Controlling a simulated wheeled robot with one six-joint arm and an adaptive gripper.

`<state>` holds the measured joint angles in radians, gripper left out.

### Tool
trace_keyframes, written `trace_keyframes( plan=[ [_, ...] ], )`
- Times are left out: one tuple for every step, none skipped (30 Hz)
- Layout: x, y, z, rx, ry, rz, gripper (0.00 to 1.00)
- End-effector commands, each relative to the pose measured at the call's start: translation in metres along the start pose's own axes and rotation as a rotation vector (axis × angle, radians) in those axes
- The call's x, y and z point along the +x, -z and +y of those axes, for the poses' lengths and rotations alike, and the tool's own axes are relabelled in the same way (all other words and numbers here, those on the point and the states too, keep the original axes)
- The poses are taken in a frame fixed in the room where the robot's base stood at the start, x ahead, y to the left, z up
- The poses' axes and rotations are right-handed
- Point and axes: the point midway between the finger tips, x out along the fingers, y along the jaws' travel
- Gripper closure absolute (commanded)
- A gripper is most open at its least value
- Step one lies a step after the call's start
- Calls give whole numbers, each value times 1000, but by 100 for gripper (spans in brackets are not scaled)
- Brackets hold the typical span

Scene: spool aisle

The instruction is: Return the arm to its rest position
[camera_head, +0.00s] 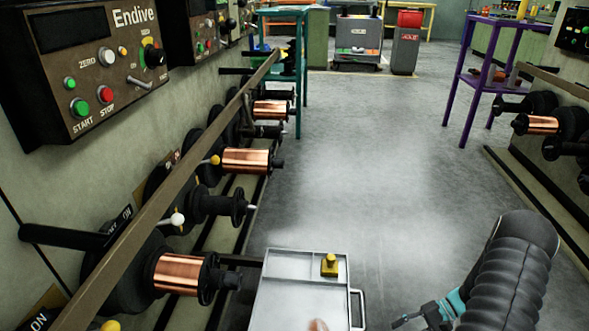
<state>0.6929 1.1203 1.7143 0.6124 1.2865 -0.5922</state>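My arm, in a black ribbed sleeve with a teal band, shows at the lower right of the head view. My gripper (408,320) is at its lower end, near the bottom edge, just right of the grey tray's handle and apart from it as seen here. Its fingers are small and partly cut off by the frame, so I cannot tell whether they are open or shut. I see nothing clearly held.
A grey tray (288,290) carries a small yellow object (330,266) and a copper-coloured piece at the bottom edge. Copper spools (246,161) on machines line the left under a long rail. A purple table (490,62) stands right. The middle floor (365,170) is clear.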

Motion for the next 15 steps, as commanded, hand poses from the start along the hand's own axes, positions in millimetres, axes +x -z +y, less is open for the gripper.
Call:
trace_keyframes(
  plan=[
    [-7,-11,-9,11,-41,8,55],
    [-11,-17,-14,21,-66,13,55],
    [-16,-25,-20,32,-102,23,55],
    [-20,-32,-25,41,-128,30,55],
    [-23,-38,-30,46,-156,39,55],
    [-28,-47,-37,53,-191,51,55],
    [-32,-54,-42,58,-215,62,55],
    [-36,-60,-47,61,-241,73,55],
    [-40,-69,-55,64,-272,87,55],
    [-43,-76,-60,64,-296,99,55],
    [-47,-82,-65,66,-318,112,55],
    [-51,-91,-72,64,-348,128,55],
    [-54,-97,-78,63,-369,143,55],
    [-57,-104,-83,61,-390,155,55],
    [-61,-113,-91,56,-417,175,55]
  ],
)
